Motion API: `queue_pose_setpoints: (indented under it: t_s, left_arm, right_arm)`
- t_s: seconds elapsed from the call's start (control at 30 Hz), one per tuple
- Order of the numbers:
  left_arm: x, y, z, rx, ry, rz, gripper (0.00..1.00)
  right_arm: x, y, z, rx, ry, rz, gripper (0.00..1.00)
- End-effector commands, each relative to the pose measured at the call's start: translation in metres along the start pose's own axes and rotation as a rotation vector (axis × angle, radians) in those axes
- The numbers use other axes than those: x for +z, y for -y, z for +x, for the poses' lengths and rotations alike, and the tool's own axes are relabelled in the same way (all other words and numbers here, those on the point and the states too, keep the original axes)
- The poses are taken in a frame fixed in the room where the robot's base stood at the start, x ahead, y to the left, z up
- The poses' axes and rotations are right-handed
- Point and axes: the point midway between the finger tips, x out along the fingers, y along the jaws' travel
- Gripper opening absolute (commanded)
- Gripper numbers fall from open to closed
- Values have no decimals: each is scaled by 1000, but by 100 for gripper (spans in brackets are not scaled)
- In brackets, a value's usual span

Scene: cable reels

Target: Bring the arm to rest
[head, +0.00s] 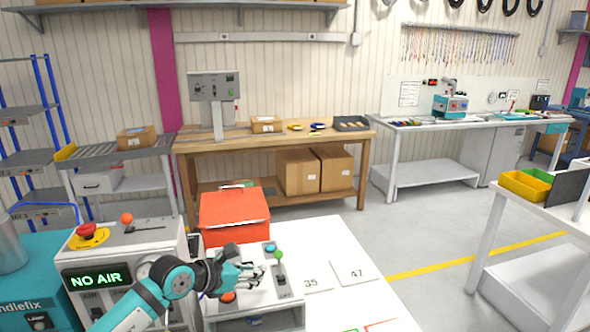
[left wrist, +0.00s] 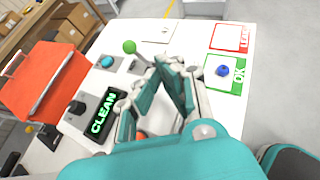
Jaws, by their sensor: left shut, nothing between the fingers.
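My left arm (head: 150,298), teal and grey, reaches in from the lower left over the white table (head: 335,240). Its gripper (head: 258,275) is shut and empty, just left of a lever with a green knob (head: 279,254). In the left wrist view the shut fingers (left wrist: 172,72) are above the white table, with the green knob (left wrist: 129,47) to their upper left. Whether the fingers touch the lever unit cannot be told. My right gripper is not in view.
A red-orange box (head: 234,215) stands behind the gripper. A "NO AIR" panel (head: 98,278) with a red button (head: 88,233) is at left. In the wrist view are a "CLEAN" display (left wrist: 103,113) and a blue piece (left wrist: 223,71) on the green OK field. Open floor (head: 420,235) lies at right.

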Motion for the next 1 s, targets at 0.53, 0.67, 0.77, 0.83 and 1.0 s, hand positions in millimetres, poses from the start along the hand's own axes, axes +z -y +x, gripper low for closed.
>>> queue_pose_setpoints:
  t_s: [0.53,0.67,0.77,0.83,1.0]
  left_arm:
    - [-25,22,-138,-119,1185,-1944,0]
    - [-123,27,-154,156,1226,-2420,0]
    - [-189,52,-164,395,1186,-2705,0]
    - [-221,74,-170,544,1137,-2846,0]
    - [-273,124,-187,-745,-878,2712,0]
  right_arm:
    - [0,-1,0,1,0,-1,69]
    - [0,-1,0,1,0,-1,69]
    - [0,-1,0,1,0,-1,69]
    - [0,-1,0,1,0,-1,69]
    - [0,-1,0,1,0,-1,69]
